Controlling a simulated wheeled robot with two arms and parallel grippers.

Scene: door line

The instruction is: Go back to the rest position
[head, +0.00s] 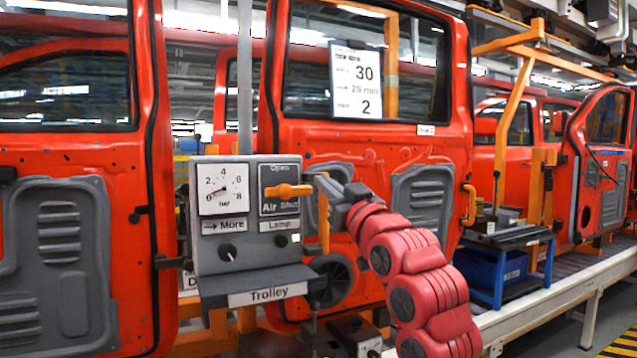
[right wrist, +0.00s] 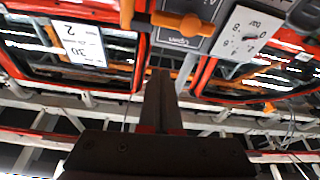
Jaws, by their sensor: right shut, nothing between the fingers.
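My right gripper (head: 318,181) is just right of the grey control panel (head: 236,258), near the orange air handle (head: 288,191). Its fingers (right wrist: 160,88) are shut together and empty. In the head view a small gap seems to lie between the fingertips and the handle; I cannot tell the depth. The handle lies horizontal between the words Open and Shut. In the right wrist view the handle (right wrist: 183,22) shows upside down beyond the fingertips. My left gripper is not in view.
The panel carries a pressure gauge (head: 222,190), two dark knobs and a Trolley label (head: 268,294). Orange-red doors (head: 90,150) stand left and behind. A card (head: 356,82) hangs on the middle door's window. A blue-framed cart (head: 508,262) stands right, beside the pale line edge.

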